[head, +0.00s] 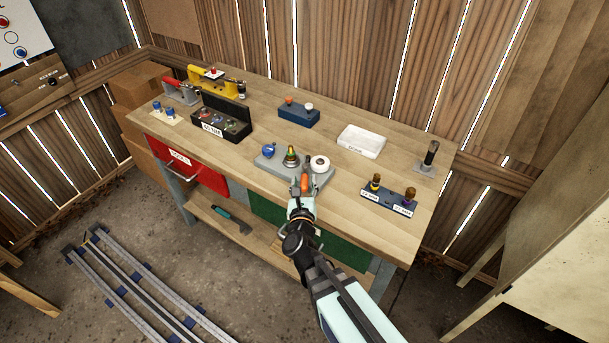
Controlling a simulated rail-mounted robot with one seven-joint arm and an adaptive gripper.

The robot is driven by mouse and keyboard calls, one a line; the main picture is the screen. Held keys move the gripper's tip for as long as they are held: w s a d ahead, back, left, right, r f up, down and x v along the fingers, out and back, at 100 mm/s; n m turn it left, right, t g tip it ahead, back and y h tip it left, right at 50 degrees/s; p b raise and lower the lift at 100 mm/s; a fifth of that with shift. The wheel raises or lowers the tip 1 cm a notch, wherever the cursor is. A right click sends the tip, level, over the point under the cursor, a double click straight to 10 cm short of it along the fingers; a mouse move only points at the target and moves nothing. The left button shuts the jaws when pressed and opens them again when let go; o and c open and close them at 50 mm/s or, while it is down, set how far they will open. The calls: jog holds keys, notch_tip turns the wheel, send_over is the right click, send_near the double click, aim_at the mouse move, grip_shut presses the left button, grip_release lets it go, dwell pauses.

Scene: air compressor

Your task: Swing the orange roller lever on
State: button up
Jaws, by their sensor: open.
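A grey plate (267,163) lies near the front middle of the workbench. It carries a blue knob (268,151), a banded cone-shaped part (291,155) and a white round part (320,163). A small orange piece (305,183), which looks like the orange roller lever, shows at the plate's front right. My gripper (302,190) is open at the front edge of the plate, right at this orange piece. My gripper and arm hide part of it, and I cannot tell whether they touch. The lever's exact angle is too small to read.
To the right are a labelled blue block (388,199) and a black post (431,153). A black box (222,122) stands left. Bare wood separates them.

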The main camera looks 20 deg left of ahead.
jog(key=shift+x, duration=1.3)
grip_shut()
